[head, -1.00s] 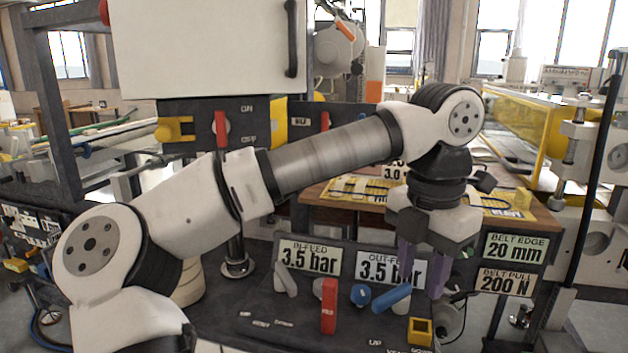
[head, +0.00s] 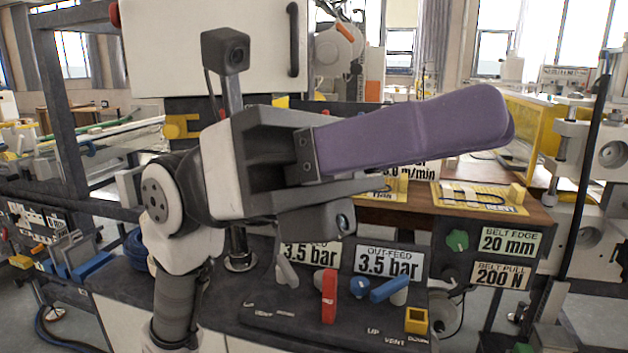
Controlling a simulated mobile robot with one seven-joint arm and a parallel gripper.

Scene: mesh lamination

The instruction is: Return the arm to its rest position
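My gripper (head: 505,120) is raised close to the head camera, with its purple finger pads (head: 410,135) pointing right. Only one broad purple pad shows clearly, with a thin edge of another behind it, so the gap between them cannot be judged. No held object is visible. My arm folds up from the lower left, and the gripper is apart from the panel. It hides part of the dark panel and of the yellow plates behind.
A control console (head: 290,318) stands below, with a red lever (head: 329,296), a blue lever (head: 391,290) and a yellow square part (head: 416,320). Pressure signs (head: 388,262) stand behind them. A wooden bench (head: 400,215) with yellow plates (head: 480,197) lies behind the gripper.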

